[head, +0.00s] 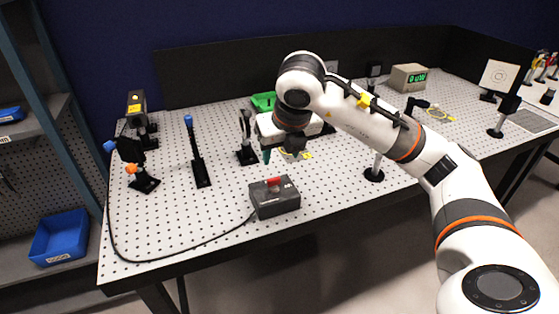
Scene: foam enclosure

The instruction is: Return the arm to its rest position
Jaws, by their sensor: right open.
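My right arm (385,130) is white with orange bands. It comes in from the lower right and reaches over the perforated table (225,220), with its elbow and forearm raised. My right gripper (279,153) hangs at the end of the arm, pointing down, above the table and behind the dark grey box. It is open, and I see nothing held in it. A green fingertip shows at its left side; the other finger is partly hidden by the dark wrist parts. My left arm and gripper are not in view.
A dark grey box with a red switch (274,197) stands near the front edge, with a black cable running left. Black optical mounts (199,165) stand at the left. A green tray (263,101) and a green-digit display (409,78) are farther back. Blue shelving stands left.

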